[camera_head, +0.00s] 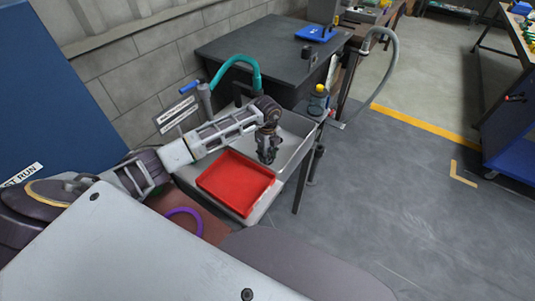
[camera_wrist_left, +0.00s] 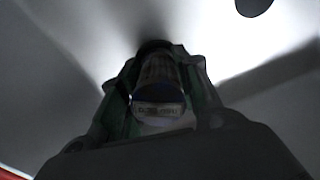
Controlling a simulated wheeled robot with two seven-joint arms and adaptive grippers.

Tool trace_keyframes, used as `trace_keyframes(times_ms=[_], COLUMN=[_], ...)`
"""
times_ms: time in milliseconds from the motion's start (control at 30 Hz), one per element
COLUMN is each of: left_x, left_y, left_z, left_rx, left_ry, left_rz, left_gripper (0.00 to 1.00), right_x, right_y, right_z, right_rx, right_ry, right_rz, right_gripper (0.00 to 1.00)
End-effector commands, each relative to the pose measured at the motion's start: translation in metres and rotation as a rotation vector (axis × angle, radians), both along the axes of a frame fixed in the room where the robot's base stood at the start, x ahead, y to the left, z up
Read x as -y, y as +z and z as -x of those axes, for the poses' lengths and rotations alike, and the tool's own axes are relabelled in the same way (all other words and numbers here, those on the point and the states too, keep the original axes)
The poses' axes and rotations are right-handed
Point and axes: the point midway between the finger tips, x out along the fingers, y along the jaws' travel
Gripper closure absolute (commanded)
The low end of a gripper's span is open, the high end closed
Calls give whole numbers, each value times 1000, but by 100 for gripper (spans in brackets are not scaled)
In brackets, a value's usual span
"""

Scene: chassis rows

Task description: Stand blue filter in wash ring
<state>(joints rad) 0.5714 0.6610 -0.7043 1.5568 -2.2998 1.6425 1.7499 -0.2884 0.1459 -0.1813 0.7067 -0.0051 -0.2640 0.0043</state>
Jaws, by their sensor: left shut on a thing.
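My left gripper (camera_head: 268,151) points down over the grey metal sink basin, beside the red tray. In the left wrist view its fingers (camera_wrist_left: 158,100) are shut around a short round thing with a pale printed label and a dark blue band, which I take to be the blue filter (camera_wrist_left: 158,92). The view is dark, and the fingers hide much of it. A purple ring (camera_head: 184,211) lies on a brown-red surface at the lower left of the basin; I cannot tell whether it is the wash ring. My right gripper is not in view.
The red tray (camera_head: 235,182) sits in the left part of the basin (camera_head: 297,128). A teal hose (camera_head: 238,61) and a small sign (camera_head: 178,116) stand behind it. A bottle (camera_head: 317,101) stands at the far right corner. A dark bench (camera_head: 262,50) is behind; open floor lies right.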

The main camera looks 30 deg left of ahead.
Motion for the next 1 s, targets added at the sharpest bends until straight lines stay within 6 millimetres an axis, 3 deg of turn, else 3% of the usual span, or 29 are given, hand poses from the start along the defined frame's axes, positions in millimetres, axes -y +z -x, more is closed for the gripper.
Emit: trace_keyframes(times_ms=[1000], left_x=[0], left_y=[-11], left_z=[1], left_rx=[-4], left_ry=[0], left_rz=[-1], left_gripper=[90], right_x=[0], right_y=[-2], right_z=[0], right_rx=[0], right_ry=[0], right_rz=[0], right_gripper=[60])
